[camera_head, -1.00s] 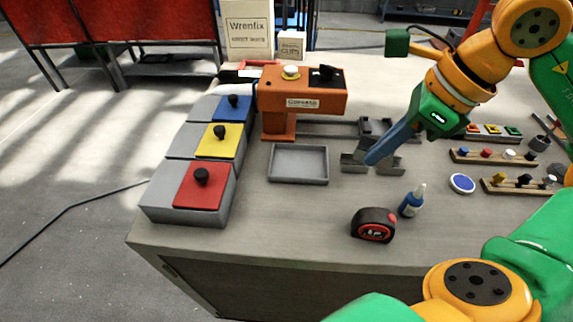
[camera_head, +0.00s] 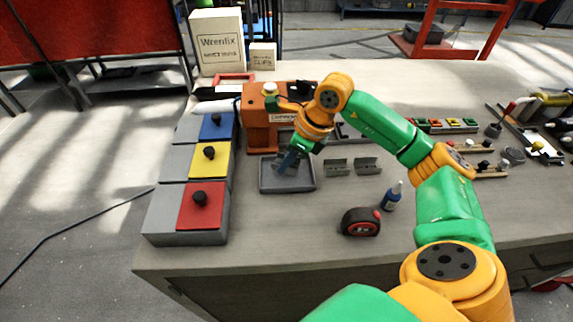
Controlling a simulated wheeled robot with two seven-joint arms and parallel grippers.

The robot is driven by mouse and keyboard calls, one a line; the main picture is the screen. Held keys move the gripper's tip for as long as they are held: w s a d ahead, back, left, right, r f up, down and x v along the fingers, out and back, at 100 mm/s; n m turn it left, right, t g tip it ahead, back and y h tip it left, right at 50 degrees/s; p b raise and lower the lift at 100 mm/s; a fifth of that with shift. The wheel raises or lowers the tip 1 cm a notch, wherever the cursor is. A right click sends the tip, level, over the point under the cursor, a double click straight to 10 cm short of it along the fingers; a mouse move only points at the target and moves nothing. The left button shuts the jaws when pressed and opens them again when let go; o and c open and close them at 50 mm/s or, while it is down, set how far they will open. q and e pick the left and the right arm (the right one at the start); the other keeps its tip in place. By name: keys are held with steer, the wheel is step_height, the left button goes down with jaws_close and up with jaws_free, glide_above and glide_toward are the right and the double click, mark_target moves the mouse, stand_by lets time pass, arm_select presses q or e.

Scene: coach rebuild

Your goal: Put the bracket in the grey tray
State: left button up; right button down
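The grey tray (camera_head: 313,186) is a shallow rectangular tray on the bench in front of the orange machine. My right gripper (camera_head: 287,163) points down over the tray, its blue-grey fingers at or just above the tray floor. Something grey shows by the fingertips, but I cannot tell whether it is a bracket or part of the fingers. Two small grey metal brackets, one on the left (camera_head: 336,167) and one on the right (camera_head: 367,166), stand on the bench just right of the tray, apart from the gripper. My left gripper is out of view.
Left of the tray stand grey boxes with red (camera_head: 202,212), yellow (camera_head: 212,164) and blue lids with black knobs. The orange machine (camera_head: 257,125) is close behind the gripper. A tape measure (camera_head: 361,222) and blue bottle (camera_head: 392,196) stand front right. The bench front centre is clear.

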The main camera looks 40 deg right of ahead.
mark_target(286, 172)
step_height(286, 172, down, 2)
steer(key=shift+s+f+p, duration=0.1)
steer(key=shift+f+p, duration=0.1)
steer(key=shift+p, duration=0.15)
steer(key=shift+f, duration=0.15)
steer(key=shift+f+b, duration=0.15)
steer(key=shift+b, duration=0.25)
steer(key=c, duration=1.1)
jaws_free()
steer(key=shift+r, duration=0.25)
steer(key=v, duration=1.2)
steer(key=shift+r, duration=0.1)
